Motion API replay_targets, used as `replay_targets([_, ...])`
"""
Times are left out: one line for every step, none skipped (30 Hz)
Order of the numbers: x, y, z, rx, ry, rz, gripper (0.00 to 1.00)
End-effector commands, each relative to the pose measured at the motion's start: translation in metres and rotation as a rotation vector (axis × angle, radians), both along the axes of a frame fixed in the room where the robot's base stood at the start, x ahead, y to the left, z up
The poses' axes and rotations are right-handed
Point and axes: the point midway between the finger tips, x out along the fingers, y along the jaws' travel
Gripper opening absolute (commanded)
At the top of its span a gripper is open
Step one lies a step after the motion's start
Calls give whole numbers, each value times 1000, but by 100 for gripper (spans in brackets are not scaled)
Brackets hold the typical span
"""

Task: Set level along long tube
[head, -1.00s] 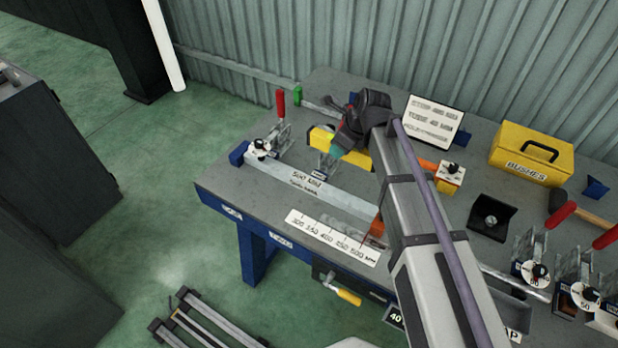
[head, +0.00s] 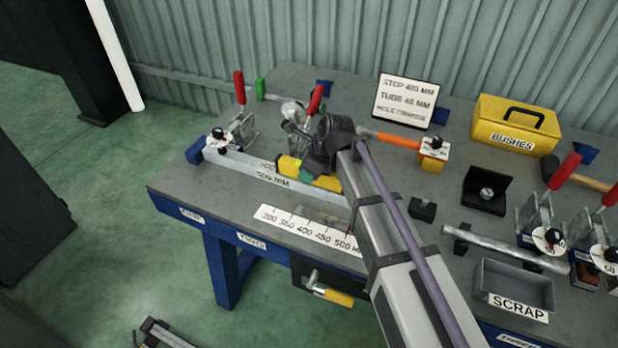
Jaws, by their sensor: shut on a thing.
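The long tube (head: 235,165), a pale square bar marked 500 MM, lies along the left part of the bench, its left end at a blue block. My gripper (head: 316,164) is shut on the yellow level (head: 287,167), which shows on both sides of the jaws. The level is over or right beside the right part of the tube and runs roughly along it. I cannot tell whether it touches the tube. The jaws and my arm hide the level's middle and the tube's right end.
Red-handled clamps (head: 240,90) stand behind the tube, one close to my gripper. A ruler strip (head: 308,230) lies in front. An orange-handled tool (head: 390,138), a sign (head: 405,98), a yellow BUSHES box (head: 515,125) and a SCRAP bin (head: 515,288) are to the right.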

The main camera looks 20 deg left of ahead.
Motion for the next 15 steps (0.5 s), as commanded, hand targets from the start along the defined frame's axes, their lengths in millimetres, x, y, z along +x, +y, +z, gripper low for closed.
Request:
replay_targets([0,0,2,0,0,0,0])
replay_targets([0,0,2,0,0,0,0])
replay_targets([0,0,0,0,0,0,0])
replay_targets([0,0,-1,0,0,0,0])
replay_targets([0,0,-2,0,0,0,0])
replay_targets([0,0,-4,0,0,0,0])
replay_targets([0,0,-2,0,0,0,35])
replay_targets([0,0,-2,0,0,0,37])
replay_targets([0,0,-2,0,0,0,41])
replay_targets([0,0,-2,0,0,0,44])
replay_targets([0,0,-2,0,0,0,47])
replay_targets([0,0,-2,0,0,0,51])
replay_targets([0,0,-2,0,0,0,54])
replay_targets([0,0,-2,0,0,0,57])
replay_targets([0,0,-2,0,0,0,57])
